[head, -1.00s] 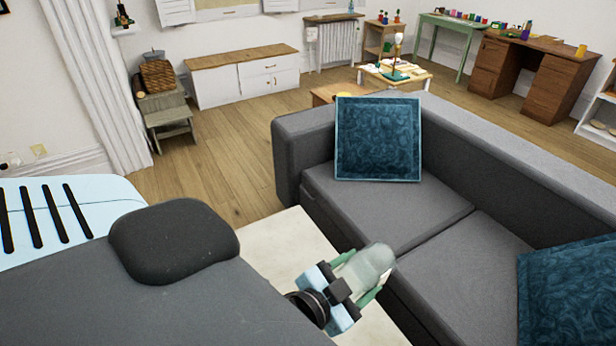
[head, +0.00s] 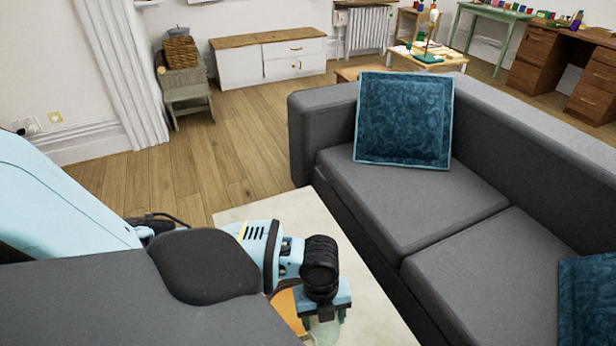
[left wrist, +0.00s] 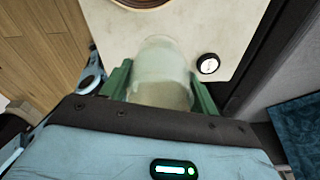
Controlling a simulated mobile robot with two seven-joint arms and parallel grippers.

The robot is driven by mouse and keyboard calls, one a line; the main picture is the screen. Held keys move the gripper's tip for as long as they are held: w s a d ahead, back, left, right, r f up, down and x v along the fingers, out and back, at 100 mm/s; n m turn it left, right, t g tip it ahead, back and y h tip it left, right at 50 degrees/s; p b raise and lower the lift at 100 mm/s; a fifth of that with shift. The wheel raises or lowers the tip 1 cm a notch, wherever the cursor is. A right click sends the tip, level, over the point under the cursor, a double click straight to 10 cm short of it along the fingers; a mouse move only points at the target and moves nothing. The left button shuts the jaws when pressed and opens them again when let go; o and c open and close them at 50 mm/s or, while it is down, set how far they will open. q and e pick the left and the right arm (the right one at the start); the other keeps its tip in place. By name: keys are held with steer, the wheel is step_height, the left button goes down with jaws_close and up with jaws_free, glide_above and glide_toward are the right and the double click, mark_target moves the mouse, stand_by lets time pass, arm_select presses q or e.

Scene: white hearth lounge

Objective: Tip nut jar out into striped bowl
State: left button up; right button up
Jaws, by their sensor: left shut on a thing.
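My left gripper (head: 325,318) is shut on the clear, pale nut jar (head: 325,333) low in the head view. In the left wrist view the jar (left wrist: 160,72) sits between the green fingers (left wrist: 160,88), above the cream table top. Its contents cannot be made out. An orange-brown round thing, probably the bowl (head: 288,304), shows partly behind my gripper in the head view. A brown rim (left wrist: 142,3) is cut off at the top of the left wrist view. No stripes can be made out. My right gripper is not in view.
The cream table (head: 285,206) has a bare far end. A small white round thing with a dark rim (left wrist: 208,64) lies on it. The grey sofa (head: 420,215) with blue cushions (head: 404,120) stands close to its right. Wooden floor (head: 225,165) is clear beyond.

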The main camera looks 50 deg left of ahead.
arm_select(q)
steer(key=a+m+y+b, duration=0.1)
steer(key=a, duration=0.5)
steer(key=shift+s+a+f+m+y, duration=0.25)
steer(key=shift+a+f+m+y, duration=0.1)
steer(key=shift+f+m, duration=0.1)
steer(key=shift+d, duration=0.1)
